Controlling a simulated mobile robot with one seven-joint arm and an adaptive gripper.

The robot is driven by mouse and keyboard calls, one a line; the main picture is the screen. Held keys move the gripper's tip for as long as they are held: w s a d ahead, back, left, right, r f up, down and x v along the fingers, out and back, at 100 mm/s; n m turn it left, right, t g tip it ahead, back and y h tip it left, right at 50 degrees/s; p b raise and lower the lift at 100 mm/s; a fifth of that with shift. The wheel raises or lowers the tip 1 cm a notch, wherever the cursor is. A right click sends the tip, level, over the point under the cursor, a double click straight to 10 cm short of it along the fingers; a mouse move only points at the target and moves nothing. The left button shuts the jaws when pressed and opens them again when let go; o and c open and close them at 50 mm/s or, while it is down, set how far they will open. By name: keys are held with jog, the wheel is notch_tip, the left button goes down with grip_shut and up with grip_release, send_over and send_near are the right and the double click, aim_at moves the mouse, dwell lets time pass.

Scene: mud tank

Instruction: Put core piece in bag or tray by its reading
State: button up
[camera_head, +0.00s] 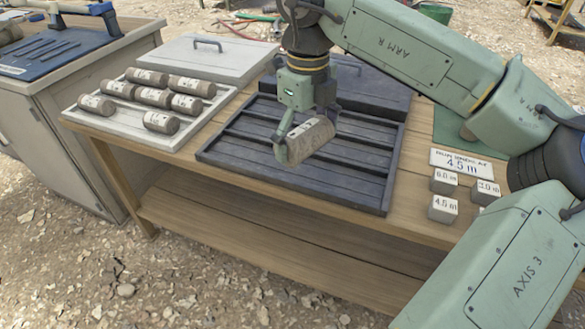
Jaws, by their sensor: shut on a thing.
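My gripper (287,148) is shut on a grey-brown core piece (315,146), a cylinder with a light label band whose writing I cannot read. The gripper holds it tilted above the dark slotted tray (233,155) in the middle of the table. The slots of this tray that show are empty. Several similar labelled core pieces (160,122) lie in a light tray (97,123) at the left. A white sign (460,163) at the right reads 4.5 m, with a smaller line above it. No bag can be made out.
Small blocks marked 6.0 m (443,182), 3.0 m (486,193) and 4.5 m (442,209) sit near the sign. A light lid (205,60) with a handle lies behind the light tray. A grey cabinet (75,120) stands at the left. My arm covers the right side.

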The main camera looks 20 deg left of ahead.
jog(key=w+a+f+n, duration=0.1)
jog(key=a+f+n, duration=0.1)
jog(key=a+n, duration=0.5)
jog(key=w+a+f+n+b, duration=0.1)
jog(key=w+a+f+n, duration=0.1)
jog(key=a+n, duration=0.5)
jog(key=w+a+f+n+b, duration=0.1)
jog(key=w+a+f+n, duration=0.1)
jog(key=a+n, duration=0.5)
jog(key=shift+w+f+n, duration=0.1)
jog(key=shift+f+n, duration=0.4)
jog(key=shift+f, duration=0.15)
jog(key=d, duration=0.4)
jog(key=w+d+p, duration=0.1)
jog(key=d, duration=0.4)
jog(key=w+d+f, duration=0.1)
jog(key=d, duration=0.3)
jog(key=shift+w+d+f+p, duration=0.1)
jog(key=shift+d+p, duration=0.25)
jog(key=shift+p, duration=0.05)
jog(key=shift+w+d+f, duration=0.1)
jog(key=shift+d+f, duration=0.05)
jog(key=shift+d, duration=0.35)
jog(key=shift+w+d+f, duration=0.1)
jog(key=shift+d, duration=0.4)
jog(key=shift+s+f+p, duration=0.1)
jog(key=shift+f+p, duration=0.4)
jog(key=shift+f, duration=1.15)
